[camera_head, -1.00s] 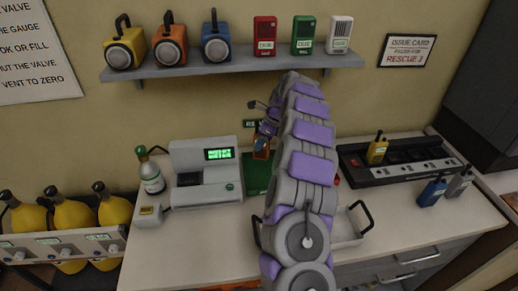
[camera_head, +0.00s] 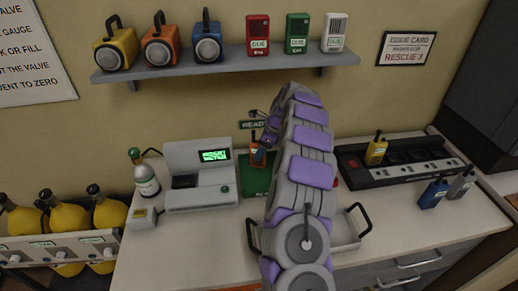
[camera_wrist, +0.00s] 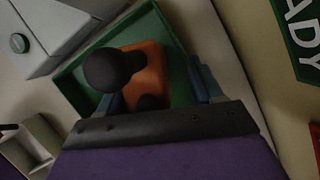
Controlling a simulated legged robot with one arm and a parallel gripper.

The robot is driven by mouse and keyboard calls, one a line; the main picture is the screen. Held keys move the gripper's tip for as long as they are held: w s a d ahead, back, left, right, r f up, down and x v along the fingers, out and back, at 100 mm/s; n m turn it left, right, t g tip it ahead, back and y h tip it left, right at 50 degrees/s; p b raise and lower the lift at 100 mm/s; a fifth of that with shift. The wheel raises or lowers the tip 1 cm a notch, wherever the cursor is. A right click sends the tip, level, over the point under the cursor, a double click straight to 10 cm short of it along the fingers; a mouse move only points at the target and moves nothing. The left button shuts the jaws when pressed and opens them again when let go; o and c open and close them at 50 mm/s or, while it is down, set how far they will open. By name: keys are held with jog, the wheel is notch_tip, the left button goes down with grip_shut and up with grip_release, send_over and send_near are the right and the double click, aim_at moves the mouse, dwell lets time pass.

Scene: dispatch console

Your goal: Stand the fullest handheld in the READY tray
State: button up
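An orange handheld (camera_head: 258,156) with a black top and antenna is at the green READY tray (camera_head: 252,183), below the READY sign. In the wrist view the orange handheld (camera_wrist: 150,72) shows from above, with the green tray (camera_wrist: 76,78) around it. My gripper (camera_wrist: 160,92) has its blue fingers either side of the handheld. A gap shows beside the right finger, so it looks open; the left finger overlaps the handheld's edge. Whether its base rests on the tray is hidden. A yellow handheld (camera_head: 376,149) stands in the black charger rack (camera_head: 395,170). Blue (camera_head: 433,192) and grey (camera_head: 461,183) handhelds stand in front of it.
A grey tester with a green-lit screen (camera_head: 200,180) stands left of the tray. A small bottle (camera_head: 146,176) is further left. A wire-handled tray (camera_head: 345,236) lies partly behind my arm. The shelf (camera_head: 230,66) above carries several devices.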

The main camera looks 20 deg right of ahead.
jog(key=shift+a+r, duration=0.2)
jog(key=shift+a, duration=0.45)
jog(key=p+v, duration=0.1)
jog(key=v, duration=0.2)
jog(key=shift+s+d+r, duration=0.25)
jog(key=s+d+p, duration=0.2)
jog(key=s+d, duration=0.5)
jog(key=d, duration=0.2)
jog(key=shift+f+p, duration=0.25)
jog(key=shift+p, duration=0.05)
jog(key=shift+d, duration=0.35)
jog(key=shift+a, duration=0.15)
